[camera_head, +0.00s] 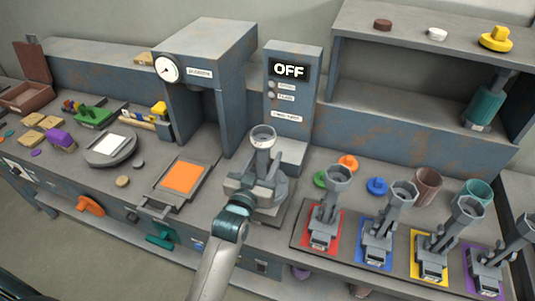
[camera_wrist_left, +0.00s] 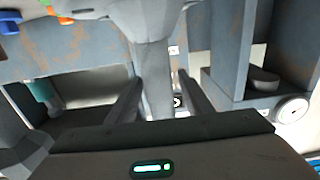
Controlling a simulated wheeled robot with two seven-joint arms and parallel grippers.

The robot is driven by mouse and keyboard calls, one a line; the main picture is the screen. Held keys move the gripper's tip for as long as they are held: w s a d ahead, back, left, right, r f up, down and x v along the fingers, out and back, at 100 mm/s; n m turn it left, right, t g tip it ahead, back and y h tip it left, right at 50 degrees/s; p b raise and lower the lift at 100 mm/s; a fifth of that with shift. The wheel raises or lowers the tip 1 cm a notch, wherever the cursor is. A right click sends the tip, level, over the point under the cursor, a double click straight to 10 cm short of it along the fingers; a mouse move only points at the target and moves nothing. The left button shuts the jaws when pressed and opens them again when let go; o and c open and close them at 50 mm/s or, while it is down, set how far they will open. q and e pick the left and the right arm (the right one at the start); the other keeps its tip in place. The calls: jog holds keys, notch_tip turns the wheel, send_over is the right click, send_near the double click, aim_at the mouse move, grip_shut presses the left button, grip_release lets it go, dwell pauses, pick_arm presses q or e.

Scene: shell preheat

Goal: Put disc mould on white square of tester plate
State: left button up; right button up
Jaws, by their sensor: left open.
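A grey mould with a round cup on a stem (camera_head: 263,133) stands in front of the box marked OFF; I cannot tell for certain that it is the disc mould. My left gripper (camera_head: 262,163) is at its stem, and its base is partly hidden by the gripper. In the left wrist view the open fingers (camera_wrist_left: 160,98) lie on either side of the grey stem (camera_wrist_left: 153,65), with gaps visible. The tester plate (camera_head: 96,157) is a round grey plate at left, with a bare white square (camera_head: 111,144) on top. My right gripper is not in view.
Similar grey moulds stand on red, blue, yellow and purple squares at right, including one on the red square (camera_head: 327,205). An orange square (camera_head: 183,176) and a tall press with a gauge (camera_head: 167,69) lie between the mould and tester plate.

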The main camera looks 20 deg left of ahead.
pick_arm(q)
jog(key=s+b, duration=0.2)
jog(key=s, duration=0.7)
jog(key=shift+s+a, duration=0.15)
jog(key=shift+s, duration=0.2)
